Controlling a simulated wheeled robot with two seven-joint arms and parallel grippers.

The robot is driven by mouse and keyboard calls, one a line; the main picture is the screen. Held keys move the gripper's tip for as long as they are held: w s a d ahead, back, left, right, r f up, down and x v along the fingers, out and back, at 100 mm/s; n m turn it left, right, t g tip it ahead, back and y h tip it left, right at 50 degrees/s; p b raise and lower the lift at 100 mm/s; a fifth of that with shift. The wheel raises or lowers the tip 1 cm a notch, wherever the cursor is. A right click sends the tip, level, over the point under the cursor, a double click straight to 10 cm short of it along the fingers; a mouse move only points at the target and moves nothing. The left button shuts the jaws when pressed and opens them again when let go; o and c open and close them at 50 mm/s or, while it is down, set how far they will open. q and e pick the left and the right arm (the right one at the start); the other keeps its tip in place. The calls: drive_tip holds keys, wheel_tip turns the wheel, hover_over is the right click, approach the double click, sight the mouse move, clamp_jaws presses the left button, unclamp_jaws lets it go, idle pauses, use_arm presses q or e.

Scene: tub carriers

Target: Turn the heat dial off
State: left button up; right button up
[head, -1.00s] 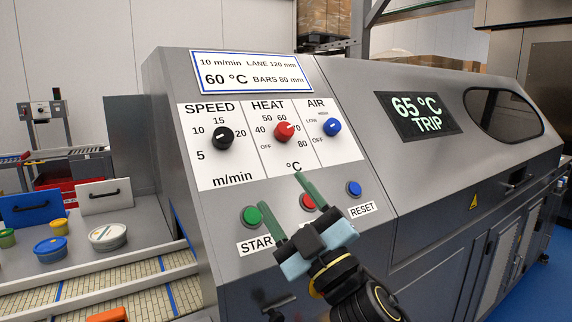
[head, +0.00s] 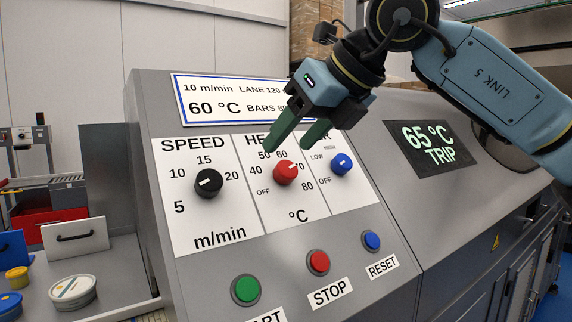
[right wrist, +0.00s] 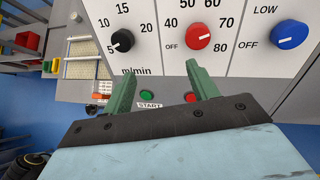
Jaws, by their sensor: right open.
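The red heat dial (head: 285,173) sits in the middle of the control panel, its white mark pointing up and right toward 70. OFF is printed to its lower left. My right gripper (head: 287,148) is open and empty. Its green fingers point down in front of the panel, just above the dial, one tip to its upper left; contact cannot be told. The gripper also shows in the right wrist view (right wrist: 162,69). My left gripper is not in view.
The black speed dial (head: 208,183) is left of the heat dial and the blue air dial (head: 341,164) is right. Below are a green button (head: 246,290), red STOP button (head: 318,262) and blue RESET button (head: 371,241). A display (head: 432,147) reads 65 °C TRIP.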

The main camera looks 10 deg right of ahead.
sight(288, 168)
drive_tip(key=w+d+r+m+t+h, duration=0.1)
drive_tip(key=d+r+h, duration=0.15)
drive_tip(key=d, duration=0.25)
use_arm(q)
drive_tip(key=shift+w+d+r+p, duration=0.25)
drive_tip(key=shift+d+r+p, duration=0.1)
use_arm(e)
drive_tip(key=x, duration=0.8)
drive_tip(key=a+x, duration=0.1)
drive_tip(key=x, duration=0.4)
drive_tip(key=shift+r, duration=0.2)
drive_tip(key=shift+c, duration=0.3)
drive_tip(key=c, duration=0.9)
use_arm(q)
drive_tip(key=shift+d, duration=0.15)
use_arm(e)
drive_tip(key=shift+c, duration=0.2)
